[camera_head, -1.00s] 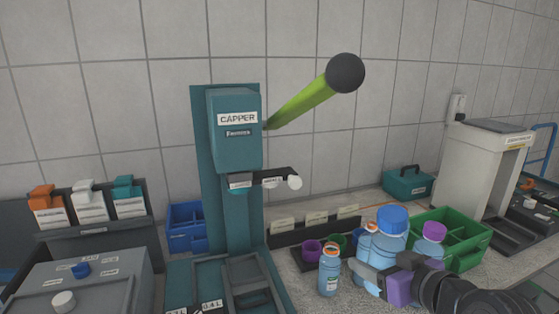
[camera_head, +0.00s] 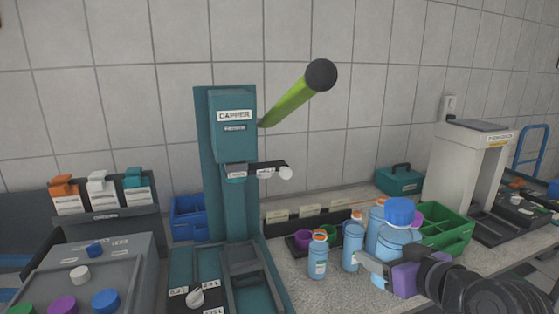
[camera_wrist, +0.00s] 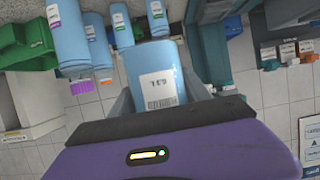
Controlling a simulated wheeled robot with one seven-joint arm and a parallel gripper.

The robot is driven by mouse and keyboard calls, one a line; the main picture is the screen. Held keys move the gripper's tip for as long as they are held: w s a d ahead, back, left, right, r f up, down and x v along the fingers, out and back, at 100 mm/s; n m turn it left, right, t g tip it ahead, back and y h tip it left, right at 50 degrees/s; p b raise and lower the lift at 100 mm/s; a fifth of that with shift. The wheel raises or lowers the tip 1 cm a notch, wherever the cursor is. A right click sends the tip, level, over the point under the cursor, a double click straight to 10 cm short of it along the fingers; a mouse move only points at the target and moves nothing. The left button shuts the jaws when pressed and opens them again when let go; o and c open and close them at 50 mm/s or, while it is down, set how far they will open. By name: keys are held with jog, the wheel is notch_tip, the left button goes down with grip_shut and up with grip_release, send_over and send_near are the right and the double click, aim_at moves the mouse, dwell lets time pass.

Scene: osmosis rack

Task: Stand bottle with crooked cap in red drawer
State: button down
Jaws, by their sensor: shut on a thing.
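My gripper (camera_head: 376,268) is at the right of the bench in the head view, shut on a large light-blue bottle with a blue cap (camera_head: 399,213). In the wrist view the held bottle (camera_wrist: 153,78) shows a white label between my fingers; its cap is out of sight there. Left of it stand a small orange-capped bottle (camera_head: 317,259) and another small bottle (camera_head: 351,248). Another light-blue bottle (camera_head: 374,230) is partly hidden behind the held one. I cannot tell which cap is crooked. No red drawer is in view.
The teal capper (camera_head: 233,130) with its green lever (camera_head: 295,97) stands left of the bottles. A green crate (camera_head: 447,228) is behind my gripper at right, and a blue bin (camera_head: 188,219) is left of the capper. Bare grey counter (camera_head: 325,290) lies in front of the small bottles.

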jog(key=shift+m+h, duration=0.7)
jog(key=shift+h, duration=0.1)
jog(key=f, duration=0.1)
jog(key=d+f, duration=0.1)
jog(key=f, duration=0.2)
jog(key=shift+w+d+f, duration=0.25)
jog(key=shift+f, duration=0.15)
jog(key=s+a+f+m+h, duration=0.1)
jog(key=s+f, duration=0.8)
jog(key=f, duration=0.5)
jog(key=s+a+f+m+h, duration=0.1)
jog(key=s+f, duration=0.9)
jog(key=f, duration=0.4)
jog(key=shift+s+t+h, duration=0.2)
jog(key=shift+t+h, duration=0.1)
jog(key=shift+a, duration=0.1)
